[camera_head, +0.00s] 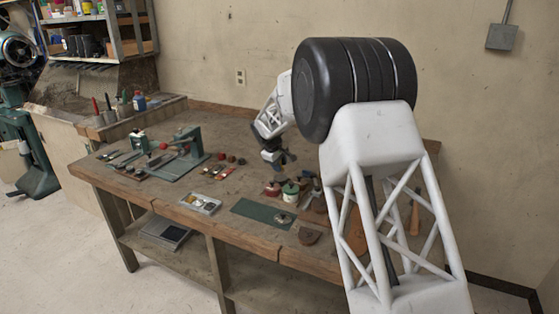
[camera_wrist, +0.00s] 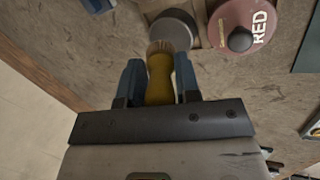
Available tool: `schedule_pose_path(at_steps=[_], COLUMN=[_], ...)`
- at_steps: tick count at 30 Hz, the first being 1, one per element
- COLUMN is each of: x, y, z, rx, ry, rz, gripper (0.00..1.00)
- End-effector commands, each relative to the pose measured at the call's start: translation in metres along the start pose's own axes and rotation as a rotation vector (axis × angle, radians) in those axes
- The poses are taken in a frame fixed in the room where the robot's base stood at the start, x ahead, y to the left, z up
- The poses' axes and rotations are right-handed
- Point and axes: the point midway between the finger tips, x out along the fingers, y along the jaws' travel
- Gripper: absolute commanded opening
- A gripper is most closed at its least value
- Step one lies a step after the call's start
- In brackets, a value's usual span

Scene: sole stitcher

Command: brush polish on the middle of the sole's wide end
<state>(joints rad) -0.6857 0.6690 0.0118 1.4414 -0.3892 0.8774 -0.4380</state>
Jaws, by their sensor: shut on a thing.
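My gripper (camera_wrist: 159,82) is shut on a brush (camera_wrist: 159,80) with a yellow handle, its pale brown bristles pointing away from my wrist. In the head view my gripper (camera_head: 278,157) is over the workbench, and the brush is too small to make out. A red round tin marked RED (camera_wrist: 228,28), with a dark knob on top, lies ahead and to the right of the bristles in the wrist view. A grey round lid or tin (camera_wrist: 176,26) is just beyond the bristles; I cannot tell whether they touch. I cannot surely make out the sole in either view.
The wooden bench (camera_head: 160,205) holds a green mat (camera_head: 263,211), a small metal tray (camera_head: 200,204) and a green clamp-like machine (camera_head: 182,155). Several tins, including a green and white one (camera_head: 290,191), crowd near the gripper. My arm hides the bench's right part.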

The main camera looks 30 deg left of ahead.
Motion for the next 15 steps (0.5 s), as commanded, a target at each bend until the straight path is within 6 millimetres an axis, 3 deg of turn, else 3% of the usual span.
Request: schedule_pose_path(at_steps=[15], x=[0.0112], y=[-0.0040], z=[-0.0004], rx=[-0.001], ry=[-0.001], rz=[0.000], gripper=[0.07])
